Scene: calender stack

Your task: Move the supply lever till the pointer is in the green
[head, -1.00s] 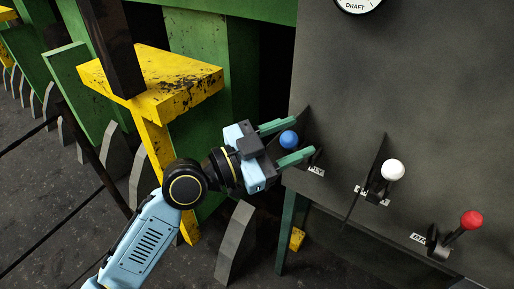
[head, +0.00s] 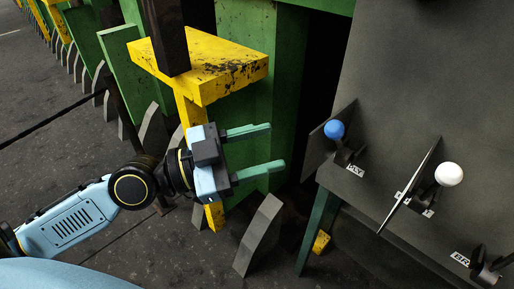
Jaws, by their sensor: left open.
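The supply lever with its blue knob (head: 333,129) stands on the dark grey panel (head: 430,80), beside a thin dark plate. Its white label (head: 355,170) is partly hidden, with only its last letters showing. My left gripper (head: 277,147) is open and empty. Its two green fingers point right toward the blue knob, with a clear gap between fingertips and knob. No gauge or pointer is in view now. My right gripper is not in view.
A white-knobbed lever (head: 449,174) stands to the right behind a dark upright plate. Another lever (head: 487,270) is cut off at lower right. A yellow bracket (head: 225,75) on a green frame stands behind and above my left gripper. A grey slanted block (head: 260,235) is below it.

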